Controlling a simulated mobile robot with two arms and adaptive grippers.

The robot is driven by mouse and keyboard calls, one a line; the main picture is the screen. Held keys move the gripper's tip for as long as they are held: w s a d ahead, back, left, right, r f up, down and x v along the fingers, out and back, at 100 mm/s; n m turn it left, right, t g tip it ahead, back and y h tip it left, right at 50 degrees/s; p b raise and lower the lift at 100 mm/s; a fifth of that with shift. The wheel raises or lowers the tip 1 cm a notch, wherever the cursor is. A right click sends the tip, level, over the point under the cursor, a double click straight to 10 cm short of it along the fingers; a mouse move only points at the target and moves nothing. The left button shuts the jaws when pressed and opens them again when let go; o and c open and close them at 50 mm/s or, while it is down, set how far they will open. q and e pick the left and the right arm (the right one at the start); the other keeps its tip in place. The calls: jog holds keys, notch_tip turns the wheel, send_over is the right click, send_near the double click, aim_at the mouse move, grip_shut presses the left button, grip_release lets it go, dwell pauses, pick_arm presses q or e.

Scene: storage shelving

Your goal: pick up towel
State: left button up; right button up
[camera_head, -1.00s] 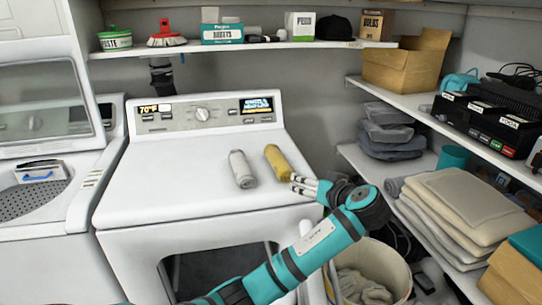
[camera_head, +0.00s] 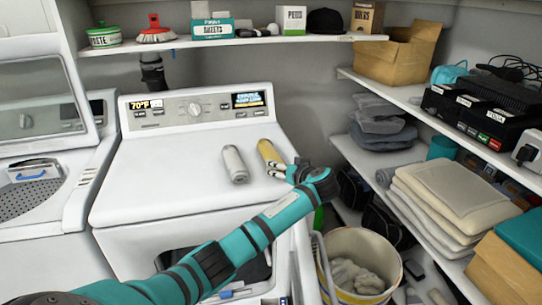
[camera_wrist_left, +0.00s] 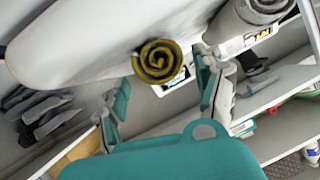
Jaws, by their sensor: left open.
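A yellow rolled towel (camera_head: 268,151) lies on top of the white washer (camera_head: 175,190). A grey rolled towel (camera_head: 234,164) lies to its left, a small gap apart. My left gripper (camera_head: 274,170) is open and empty at the near right end of the yellow towel. In the left wrist view, the spiral end of the yellow towel (camera_wrist_left: 159,62) appears between the open fingers (camera_wrist_left: 161,82), slightly beyond the tips. The grey towel (camera_wrist_left: 262,8) shows at the top right there. I cannot tell whether a finger touches the yellow towel. My right gripper is not in view.
The washer's control panel (camera_head: 196,107) stands behind the towels. Shelves on the right hold folded towels (camera_head: 455,195), a cardboard box (camera_head: 395,60) and black devices (camera_head: 470,115). A bucket with cloth (camera_head: 358,262) stands right of the washer. The washer top left of the towels is clear.

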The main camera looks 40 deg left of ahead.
aim_at(271, 156)
pick_arm(q)
jog(key=x, duration=0.4)
jog(key=shift+s, duration=0.15)
jog(key=c, duration=1.1)
